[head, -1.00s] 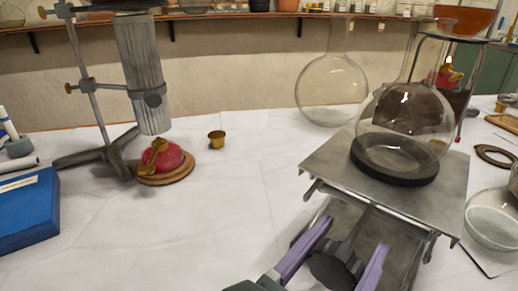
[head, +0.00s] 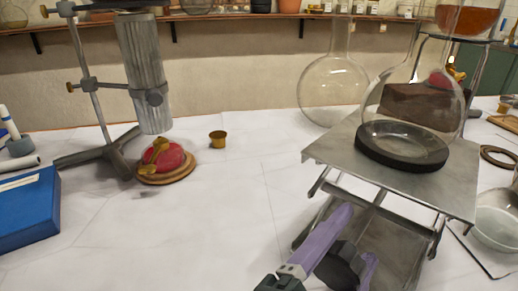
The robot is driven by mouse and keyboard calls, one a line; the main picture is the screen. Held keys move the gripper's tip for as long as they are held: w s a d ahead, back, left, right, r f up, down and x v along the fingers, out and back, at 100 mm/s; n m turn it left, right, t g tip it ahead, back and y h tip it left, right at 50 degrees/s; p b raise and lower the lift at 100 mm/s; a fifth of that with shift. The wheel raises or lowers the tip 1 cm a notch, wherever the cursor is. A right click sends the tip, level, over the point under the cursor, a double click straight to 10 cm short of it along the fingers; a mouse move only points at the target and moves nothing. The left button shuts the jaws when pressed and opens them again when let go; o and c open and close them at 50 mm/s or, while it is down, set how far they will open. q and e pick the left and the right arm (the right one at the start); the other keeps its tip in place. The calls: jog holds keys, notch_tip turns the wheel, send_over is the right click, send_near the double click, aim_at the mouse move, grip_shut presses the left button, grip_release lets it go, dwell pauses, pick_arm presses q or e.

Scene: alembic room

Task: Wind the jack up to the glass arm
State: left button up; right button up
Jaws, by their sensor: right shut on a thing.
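The lab jack's grey metal top plate (head: 335,150) stands at right in the head view, on crossed legs. A clear round flask (head: 440,108) stands upright in a black ring (head: 375,160) on the plate. The flask's neck runs out of the top of the picture. My right gripper (head: 346,250), with purple fingers, is shut on the jack's dark knob (head: 342,264) at the front, below the plate. The fingers are tilted around the knob. I cannot pick out the glass arm for sure. My left gripper is not in view.
A second round flask (head: 333,92) stands behind the jack. A glass bowl (head: 497,218) lies close at its right. At left are a metal stand (head: 88,100), a red object on a wooden disc (head: 165,160), a small brass cup (head: 217,139) and a blue book (head: 25,212). The middle table is clear.

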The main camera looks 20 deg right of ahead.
jog(key=m+b, duration=0.1)
jog(key=m, duration=0.4)
jog(key=shift+f+m+b, duration=0.15)
jog(key=shift+m+b, duration=0.15)
jog(key=shift+m, duration=0.1)
jog(key=m+b, duration=0.2)
jog(key=m, duration=0.3)
jog(key=shift+f, duration=0.15)
jog(key=m+b, duration=0.4)
jog(key=m, duration=0.1)
jog(key=shift+f+m, duration=0.1)
jog(key=shift+m, duration=0.3)
jog(key=m+b, duration=0.2)
jog(key=shift+m, duration=0.4)
jog(key=shift+m+b, duration=0.7)
jog(key=o, duration=1.4)
jog(key=shift+r, duration=0.2)
